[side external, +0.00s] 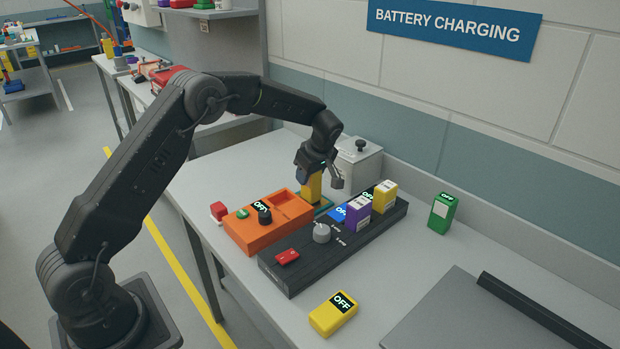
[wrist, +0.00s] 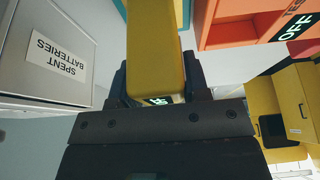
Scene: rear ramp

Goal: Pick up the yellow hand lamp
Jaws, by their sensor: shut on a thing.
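My gripper (side external: 322,178) points down behind the orange box and is shut on a yellow block (side external: 313,187), which also fills the middle of the wrist view (wrist: 155,50). A small dark panel with pale characters shows on it near the jaws. It stands over a teal-edged piece (side external: 324,206); I cannot tell whether it touches it. Another yellow block (side external: 333,314) with a black OFF panel lies apart at the table's front. I cannot tell for sure which yellow block is the hand lamp.
The orange box (side external: 250,240) and dark charger strip (side external: 290,272) stand close by. Purple (side external: 357,212) and yellow (side external: 384,197) blocks stand in the strip. A grey spent-batteries bin (side external: 360,162) is behind, and a green OFF block (side external: 443,213) is at right.

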